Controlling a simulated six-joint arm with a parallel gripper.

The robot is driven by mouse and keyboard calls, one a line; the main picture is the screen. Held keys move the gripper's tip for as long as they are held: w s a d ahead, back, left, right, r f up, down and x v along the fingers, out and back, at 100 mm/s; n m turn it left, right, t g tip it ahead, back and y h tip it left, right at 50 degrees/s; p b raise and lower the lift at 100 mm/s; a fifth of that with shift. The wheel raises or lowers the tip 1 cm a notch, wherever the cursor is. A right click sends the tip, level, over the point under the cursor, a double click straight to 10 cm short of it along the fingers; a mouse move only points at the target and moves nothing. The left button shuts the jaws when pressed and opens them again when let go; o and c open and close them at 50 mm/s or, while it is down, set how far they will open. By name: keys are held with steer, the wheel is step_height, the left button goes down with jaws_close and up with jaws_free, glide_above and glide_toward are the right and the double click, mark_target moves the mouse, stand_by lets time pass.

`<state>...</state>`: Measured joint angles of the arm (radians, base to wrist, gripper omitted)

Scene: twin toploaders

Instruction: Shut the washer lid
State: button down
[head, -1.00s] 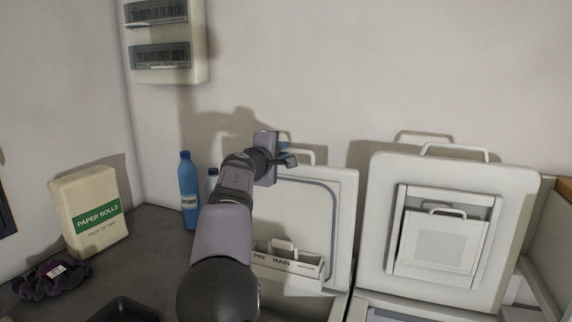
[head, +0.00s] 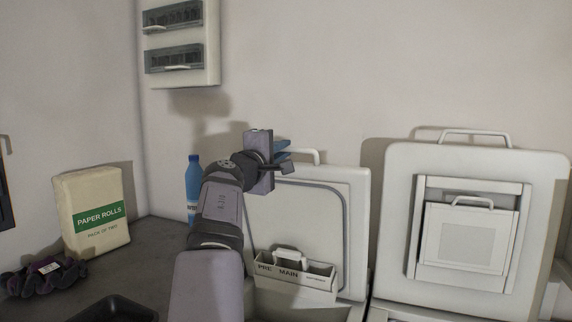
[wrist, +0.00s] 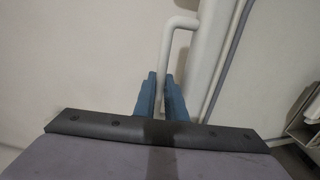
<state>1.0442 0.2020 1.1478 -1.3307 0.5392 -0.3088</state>
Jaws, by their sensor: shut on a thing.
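The washer lid (head: 315,185) is the left of two raised white lids in the head view and stands upright near the wall. A white loop handle (head: 305,152) sits on its top edge and also shows in the wrist view (wrist: 167,45). My gripper (head: 284,152) is at the left end of this handle. In the wrist view its blue fingers (wrist: 160,97) are closed around the handle's bar. The washer's drawer marked PRE and MAIN (head: 292,272) shows below the lid. My arm hides the lower left of the washer.
A second raised lid (head: 400,215) with a handle and a framed panel stands to the right. A blue bottle (head: 193,180), a paper rolls pack (head: 92,212), dark gloves (head: 45,277) and a black tray (head: 115,310) are left of my arm. A wall box (head: 182,75) hangs above.

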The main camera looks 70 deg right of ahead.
steer(key=a+f+h+b, duration=0.2)
steer(key=a+f+b, duration=0.2)
steer(key=a+b, duration=0.6)
steer(key=shift+a+f+h+b, duration=0.2)
steer(key=shift+f+h+b, duration=0.15)
steer(key=shift+b, duration=3.4)
steer(key=shift+r, duration=0.1)
steer(key=c, duration=2.1)
jaws_free()
steer(key=shift+a, duration=0.15)
steer(key=b+v, duration=0.2)
steer(key=v, duration=0.5)
steer(key=shift+b, duration=0.4)
